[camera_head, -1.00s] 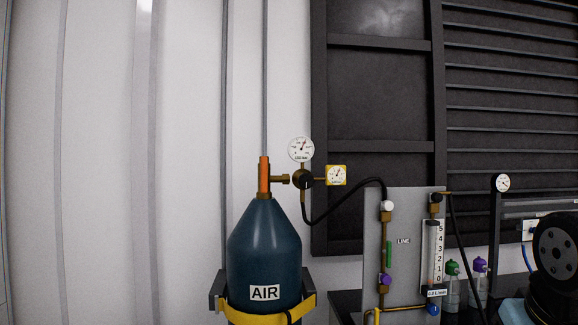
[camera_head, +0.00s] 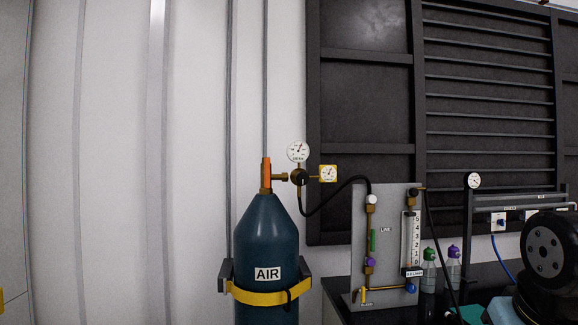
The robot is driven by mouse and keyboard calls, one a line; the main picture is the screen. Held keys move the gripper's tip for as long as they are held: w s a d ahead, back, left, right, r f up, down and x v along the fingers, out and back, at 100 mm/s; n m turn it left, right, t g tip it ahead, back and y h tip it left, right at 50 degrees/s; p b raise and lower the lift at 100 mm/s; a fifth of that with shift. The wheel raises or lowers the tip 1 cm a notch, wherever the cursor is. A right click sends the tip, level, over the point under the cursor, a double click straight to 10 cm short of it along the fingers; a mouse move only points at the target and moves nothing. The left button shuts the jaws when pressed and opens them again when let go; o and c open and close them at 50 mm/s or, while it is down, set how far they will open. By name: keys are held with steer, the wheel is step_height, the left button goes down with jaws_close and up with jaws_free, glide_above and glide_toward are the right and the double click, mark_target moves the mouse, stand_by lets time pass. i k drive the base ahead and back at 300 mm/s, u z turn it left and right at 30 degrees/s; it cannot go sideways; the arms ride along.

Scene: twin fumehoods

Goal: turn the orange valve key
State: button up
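The orange valve key (camera_head: 266,172) stands upright on top of the dark blue cylinder (camera_head: 266,236) labelled AIR, in the middle of the head view. The gripper is not in view. A dark round part of my arm appears to show at the lower right, well away from the key.
A yellow strap (camera_head: 262,296) holds the cylinder at the wall. A black hose (camera_head: 338,185) runs to a grey panel (camera_head: 385,255) with a flowmeter (camera_head: 410,240). Bottles (camera_head: 453,268) stand on the dark bench (camera_head: 335,295). The wall left of the cylinder is clear.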

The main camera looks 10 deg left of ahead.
mark_target(266, 172)
steer(key=u, duration=0.2)
steer(key=i, duration=0.9)
steer(key=z, duration=0.1)
